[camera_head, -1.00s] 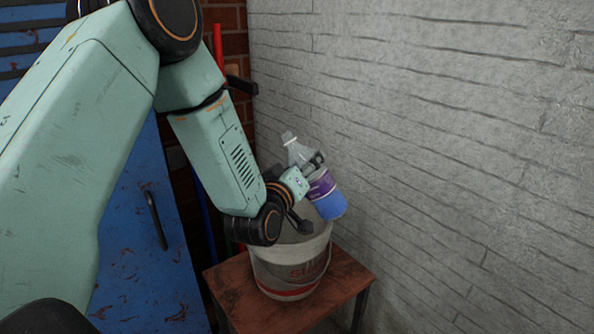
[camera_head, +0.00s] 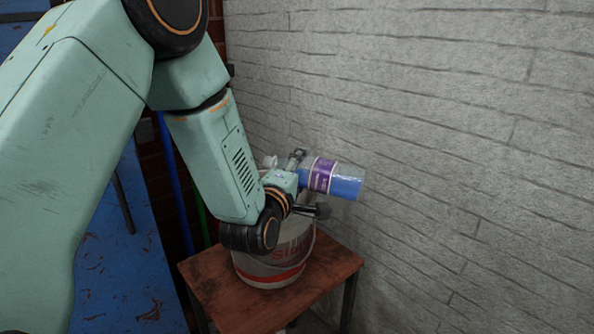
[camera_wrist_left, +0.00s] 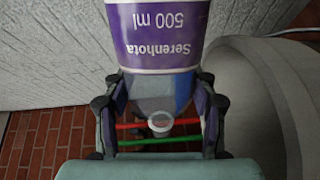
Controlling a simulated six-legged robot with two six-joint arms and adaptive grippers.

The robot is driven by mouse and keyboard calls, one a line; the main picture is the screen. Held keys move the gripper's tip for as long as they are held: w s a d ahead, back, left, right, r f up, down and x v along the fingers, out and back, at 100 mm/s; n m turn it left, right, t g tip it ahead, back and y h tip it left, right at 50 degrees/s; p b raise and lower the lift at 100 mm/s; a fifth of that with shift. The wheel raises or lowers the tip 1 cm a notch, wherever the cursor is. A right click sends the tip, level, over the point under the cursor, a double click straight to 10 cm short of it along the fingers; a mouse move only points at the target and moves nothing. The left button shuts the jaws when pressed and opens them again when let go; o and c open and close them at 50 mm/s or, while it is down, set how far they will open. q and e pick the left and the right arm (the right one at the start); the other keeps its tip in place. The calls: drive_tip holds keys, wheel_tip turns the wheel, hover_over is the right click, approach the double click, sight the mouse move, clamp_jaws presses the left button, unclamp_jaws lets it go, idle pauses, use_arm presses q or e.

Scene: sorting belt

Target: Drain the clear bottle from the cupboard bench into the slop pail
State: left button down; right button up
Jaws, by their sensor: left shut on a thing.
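The clear bottle (camera_head: 345,183) has a purple label and blue liquid. It lies almost level above the slop pail, its base to the right and slightly lower, its neck to the left, partly behind my gripper. My left gripper (camera_head: 306,182) is shut on it. In the left wrist view the bottle (camera_wrist_left: 160,52) is between the fingers of my left gripper (camera_wrist_left: 160,112), and its pale mouth shows beyond. The slop pail (camera_head: 268,266), whitish with red lettering and a red band, stands below; my arm hides much of its rim. My right gripper is out of view.
The pail stands on a small brown wooden table (camera_head: 225,292). A pale brick wall (camera_head: 450,130) is close on the right, near the bottle's base. A worn blue cupboard door (camera_head: 120,255) is on the left. Blue and green poles stand behind.

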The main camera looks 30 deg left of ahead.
use_arm(q)
drive_tip(key=shift+n, duration=0.6)
drive_tip(key=shift+r+n, duration=0.3)
drive_tip(key=shift+n, duration=0.8)
drive_tip(key=shift+a+r+n+p, duration=0.15)
drive_tip(key=shift+r+n+p, duration=0.15)
drive_tip(key=shift+r+n, duration=0.15)
drive_tip(key=shift+s+a+r+n, duration=0.1)
drive_tip(key=shift+r+n, duration=0.1)
drive_tip(key=shift+n, duration=0.3)
drive_tip(key=shift+a+r+n, duration=0.1)
drive_tip(key=shift+r+n, duration=0.05)
drive_tip(key=shift+n, duration=0.3)
drive_tip(key=shift+f, duration=0.1)
idle(1.0)
